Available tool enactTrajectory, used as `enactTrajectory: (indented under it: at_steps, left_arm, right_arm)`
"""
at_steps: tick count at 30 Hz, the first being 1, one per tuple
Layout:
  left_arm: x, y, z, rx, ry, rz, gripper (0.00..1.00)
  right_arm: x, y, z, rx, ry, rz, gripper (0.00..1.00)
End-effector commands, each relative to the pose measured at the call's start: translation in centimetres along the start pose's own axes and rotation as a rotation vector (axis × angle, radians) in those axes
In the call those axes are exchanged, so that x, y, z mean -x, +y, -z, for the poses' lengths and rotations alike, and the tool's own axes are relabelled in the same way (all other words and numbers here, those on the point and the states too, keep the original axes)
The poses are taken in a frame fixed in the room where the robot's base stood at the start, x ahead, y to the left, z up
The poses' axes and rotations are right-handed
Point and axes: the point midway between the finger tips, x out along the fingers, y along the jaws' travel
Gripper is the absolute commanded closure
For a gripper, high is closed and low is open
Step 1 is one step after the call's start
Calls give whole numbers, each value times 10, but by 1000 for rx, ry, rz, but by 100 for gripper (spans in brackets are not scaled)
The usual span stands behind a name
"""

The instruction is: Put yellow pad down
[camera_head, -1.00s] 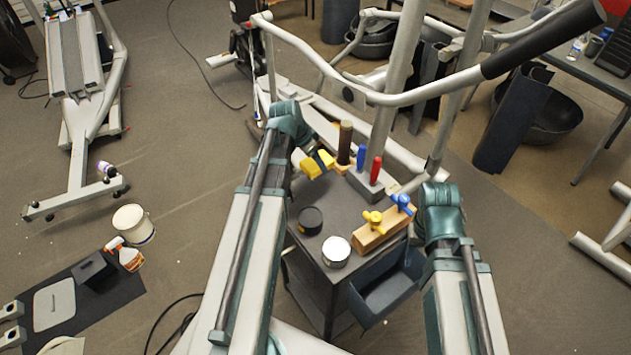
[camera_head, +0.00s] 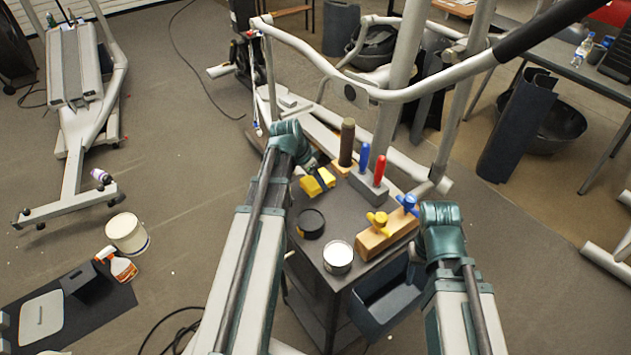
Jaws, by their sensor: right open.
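The yellow pad (camera_head: 318,182) is at the back left of the dark cart top (camera_head: 335,215), close to its left edge. My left gripper (camera_head: 318,170) is at the pad, with a dark finger crossing its upper side. I cannot tell whether its jaws grip the pad or only touch it, or whether the pad rests fully on the cart. My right gripper (camera_head: 413,252) is open at the cart's right side, beside the wooden block; my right wrist hides part of it.
On the cart are a dark brown cylinder (camera_head: 347,143), a grey block (camera_head: 369,187) with blue and red handles, a wooden block (camera_head: 386,235) with yellow and blue knobs, a black round tin (camera_head: 311,224) and a white-topped tin (camera_head: 338,257). A machine frame (camera_head: 400,95) stands behind.

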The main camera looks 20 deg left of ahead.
Motion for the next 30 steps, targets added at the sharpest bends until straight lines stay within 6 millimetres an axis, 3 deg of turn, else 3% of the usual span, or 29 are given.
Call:
enactTrajectory:
  at_steps: [2, 3, 6, 19, 30]
  left_arm:
    - [1, 0, 0, -1, -2, -1, 66]
    - [1, 0, 0, -1, -2, -1, 14]
    - [1, 0, 0, -1, -2, -1, 0]
    - [-4, 0, -2, 0, -1, -1, 0]
    - [47, 2, 1, 1, -1, 0, 0]
  right_arm:
    - [1, 0, 0, 0, 0, 0, 50]
    - [1, 0, 0, 0, 0, 0, 50]
    - [1, 0, 0, 0, 0, 0, 50]
    - [-4, 0, 0, 0, 0, 0, 50]
    - [44, 4, -2, 0, 0, 0, 50]
